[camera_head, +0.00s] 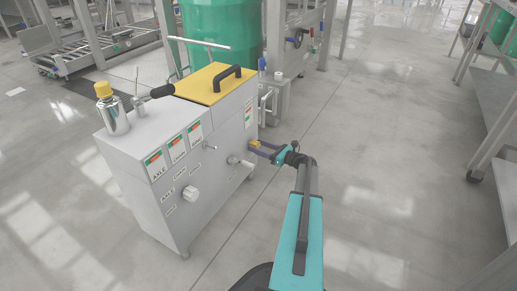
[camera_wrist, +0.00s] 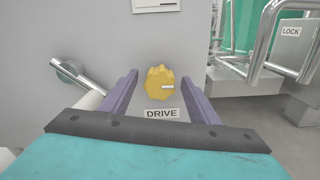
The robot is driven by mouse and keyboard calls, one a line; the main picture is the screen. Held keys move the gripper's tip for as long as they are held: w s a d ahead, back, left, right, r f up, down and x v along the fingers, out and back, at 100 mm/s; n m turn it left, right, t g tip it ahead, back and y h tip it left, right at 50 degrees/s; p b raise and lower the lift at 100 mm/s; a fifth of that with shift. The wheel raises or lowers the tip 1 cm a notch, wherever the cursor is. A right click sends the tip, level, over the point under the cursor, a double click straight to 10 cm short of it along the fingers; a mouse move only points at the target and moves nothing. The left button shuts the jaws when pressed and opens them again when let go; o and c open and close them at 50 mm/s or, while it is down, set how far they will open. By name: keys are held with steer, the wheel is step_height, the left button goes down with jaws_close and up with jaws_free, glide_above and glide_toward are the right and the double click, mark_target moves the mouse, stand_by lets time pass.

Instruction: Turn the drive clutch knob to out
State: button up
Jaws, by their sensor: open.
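The drive clutch knob (camera_wrist: 160,83) is yellow and scalloped, with a pale pointer mark that points to the right in the wrist view. It sits on the grey cabinet face above a label (camera_wrist: 162,113) reading DRIVE. In the head view the knob (camera_head: 254,143) is small, at the cabinet's right end by my fingertips. My gripper (camera_wrist: 160,85) is open, with one purple finger on each side of the knob. A gap shows between each finger and the knob. My gripper also shows in the head view (camera_head: 262,149), reaching the cabinet from the right.
The grey cabinet (camera_head: 215,165) carries a white knob (camera_head: 191,193) and a yellow lid (camera_head: 215,83) with a black handle. A metal lever (camera_wrist: 78,75) is left of my gripper in the wrist view. Pipes and a LOCK label (camera_wrist: 290,31) are at right. Open floor lies right.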

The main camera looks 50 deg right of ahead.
steer(key=c, duration=1)
steer(key=shift+a+n, duration=0.1)
steer(key=shift+n, duration=0.4)
steer(key=n+p, duration=0.1)
steer(key=n, duration=0.2)
steer(key=shift+p, duration=0.4)
steer(key=n, duration=0.7)
steer(key=n+b, duration=0.1)
steer(key=n, duration=0.1)
steer(key=shift+a+f+n, duration=0.1)
steer(key=shift+f+n, duration=0.1)
steer(key=shift+n, duration=0.2)
steer(key=shift+n+b, duration=1.1)
steer(key=shift+n, duration=1.1)
